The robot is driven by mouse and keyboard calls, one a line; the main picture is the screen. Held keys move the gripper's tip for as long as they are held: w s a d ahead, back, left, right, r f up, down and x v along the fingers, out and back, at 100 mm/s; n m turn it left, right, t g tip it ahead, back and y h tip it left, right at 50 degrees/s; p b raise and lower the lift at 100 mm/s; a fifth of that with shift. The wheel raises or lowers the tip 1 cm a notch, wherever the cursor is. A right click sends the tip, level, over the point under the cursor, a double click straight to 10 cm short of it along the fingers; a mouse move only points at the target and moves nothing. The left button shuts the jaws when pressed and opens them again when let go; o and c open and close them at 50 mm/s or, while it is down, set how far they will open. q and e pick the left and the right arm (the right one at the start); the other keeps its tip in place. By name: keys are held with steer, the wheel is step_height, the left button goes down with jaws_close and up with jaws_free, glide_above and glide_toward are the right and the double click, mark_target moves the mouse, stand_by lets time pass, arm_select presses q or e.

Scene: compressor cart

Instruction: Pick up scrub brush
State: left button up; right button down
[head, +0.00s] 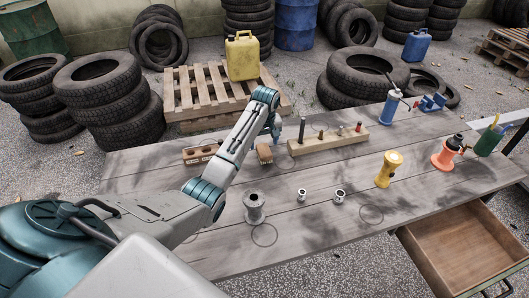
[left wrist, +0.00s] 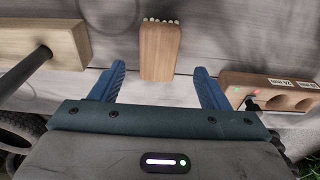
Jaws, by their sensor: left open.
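The scrub brush is a small wooden block with pale bristles at one end. It lies on the workbench (head: 330,226) between two wooden blocks and shows in the head view (head: 265,154) and the left wrist view (left wrist: 160,50). My left gripper (head: 273,133) is just above it, pointing down. In the left wrist view my open blue fingers (left wrist: 159,72) stand on either side of the brush's near end, with gaps on both sides. I cannot tell the exact height gap. My right gripper is not in view.
A wooden holder with upright tools (head: 330,140) stands right of the brush, and a block with holes (head: 198,154) left of it. A grey spool (head: 254,208), small metal sockets (head: 302,194) and a yellow flashlight (head: 388,169) stand nearer. An open drawer (head: 458,240) juts out front right.

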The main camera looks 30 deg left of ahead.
mark_target(264, 149)
arm_select(q)
step_height(264, 149, down, 4)
steer(key=shift+w+f+p, duration=0.15)
steer(key=shift+f+p, duration=0.05)
steer(key=shift+p, duration=0.5)
steer(key=shift+f, duration=0.55)
steer(key=c, duration=1.1)
steer(key=shift+r, duration=0.1)
